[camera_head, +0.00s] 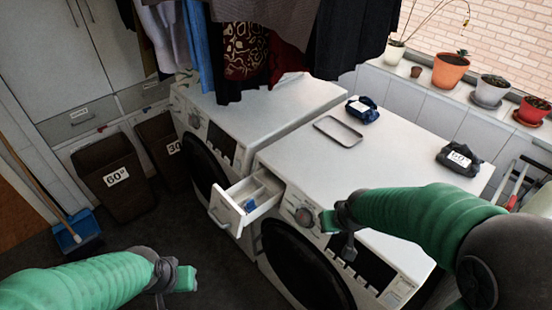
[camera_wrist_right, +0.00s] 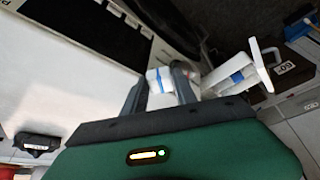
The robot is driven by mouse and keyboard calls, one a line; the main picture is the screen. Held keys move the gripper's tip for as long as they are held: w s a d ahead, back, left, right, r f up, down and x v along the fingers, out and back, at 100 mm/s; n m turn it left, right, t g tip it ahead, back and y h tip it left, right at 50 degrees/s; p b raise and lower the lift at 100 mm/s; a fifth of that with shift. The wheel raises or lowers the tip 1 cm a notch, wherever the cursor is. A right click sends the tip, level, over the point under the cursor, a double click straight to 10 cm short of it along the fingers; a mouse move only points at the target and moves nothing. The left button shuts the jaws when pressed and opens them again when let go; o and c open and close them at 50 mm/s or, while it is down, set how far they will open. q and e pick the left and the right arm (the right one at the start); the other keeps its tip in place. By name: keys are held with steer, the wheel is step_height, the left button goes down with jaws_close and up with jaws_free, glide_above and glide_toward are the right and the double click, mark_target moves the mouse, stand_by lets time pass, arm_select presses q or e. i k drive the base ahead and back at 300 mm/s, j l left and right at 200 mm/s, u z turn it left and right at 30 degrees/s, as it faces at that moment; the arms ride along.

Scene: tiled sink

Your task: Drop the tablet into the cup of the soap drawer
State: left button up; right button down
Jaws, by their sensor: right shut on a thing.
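The soap drawer (camera_head: 231,216) is pulled out from the front of the right-hand white machine. Its white compartments hold a blue part (camera_head: 250,205). The drawer also shows in the right wrist view (camera_wrist_right: 262,72), to the right of the fingers. My right gripper (camera_wrist_right: 160,88) is shut on the tablet (camera_wrist_right: 155,76), a small white and blue block between its fingertips. In the head view my right gripper (camera_head: 338,228) is over the machine's front edge, to the right of the drawer and apart from it. There I cannot make out the tablet. My left gripper (camera_head: 182,281) is low, in front of the machines; its jaw opening is unclear.
A grey tray (camera_head: 338,131) lies on the machine top, with dark labelled packs (camera_head: 362,111) (camera_head: 460,159) near its back and right edges. Clothes (camera_head: 262,45) hang above the left machine. Brown bins (camera_head: 108,182) stand at left. Potted plants (camera_head: 451,68) line the ledge.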

mark_target(250, 198)
steer(key=i+j+z, duration=0.2)
steer(key=j+z, duration=0.2)
steer(key=i+j+z, duration=0.15)
steer(key=j+z, duration=0.15)
steer(key=z, duration=0.15)
steer(key=i+j+z, duration=0.1)
steer(key=j+z, duration=0.3)
